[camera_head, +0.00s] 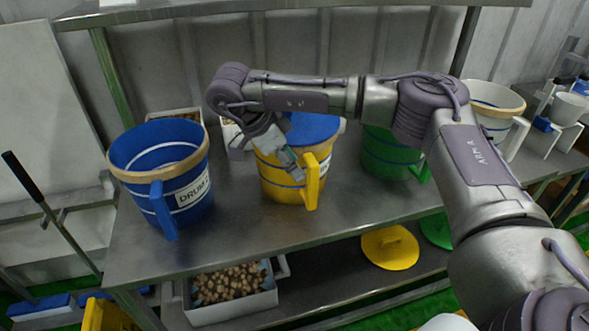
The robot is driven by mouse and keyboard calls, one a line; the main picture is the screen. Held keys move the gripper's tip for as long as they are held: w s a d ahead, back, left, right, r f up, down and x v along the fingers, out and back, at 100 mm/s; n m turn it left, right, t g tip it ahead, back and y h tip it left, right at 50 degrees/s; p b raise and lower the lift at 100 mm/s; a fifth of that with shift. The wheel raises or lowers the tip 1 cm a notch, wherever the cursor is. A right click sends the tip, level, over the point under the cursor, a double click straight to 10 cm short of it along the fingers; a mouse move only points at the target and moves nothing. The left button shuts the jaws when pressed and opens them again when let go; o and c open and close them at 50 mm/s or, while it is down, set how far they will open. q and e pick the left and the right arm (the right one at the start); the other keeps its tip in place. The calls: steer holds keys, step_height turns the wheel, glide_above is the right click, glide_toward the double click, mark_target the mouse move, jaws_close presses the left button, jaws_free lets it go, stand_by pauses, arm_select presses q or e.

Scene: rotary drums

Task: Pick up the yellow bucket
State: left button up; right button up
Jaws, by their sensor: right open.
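The yellow bucket (274,184) stands upright on the metal shelf, between a blue and a green bucket. Its yellow handle (312,183) faces toward me on its right side, and blue shows at its top. My right arm reaches across from the right, and its right gripper (294,168) points down in front of the bucket's upper front, just left of the handle. The gripper is open; whether it touches the bucket cannot be told. The arm hides part of the bucket's rim. My left gripper is not in view.
A blue bucket (186,195) labelled DRUM stands left, a green one (385,155) right, and a white one (490,105) farther right. The metal shelf (250,236) is bare in front. Below are a crate of brown pieces (232,309) and a yellow lid (390,248).

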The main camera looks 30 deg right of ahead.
mark_target(307, 179)
steer(key=x, duration=0.9)
steer(key=shift+s+d+b, duration=0.2)
steer(key=shift+b, duration=0.1)
steer(key=shift+a, duration=0.1)
steer(key=shift+c, duration=0.2)
jaws_close()
steer(key=shift+w+r, duration=0.1)
steer(key=shift+r, duration=0.1)
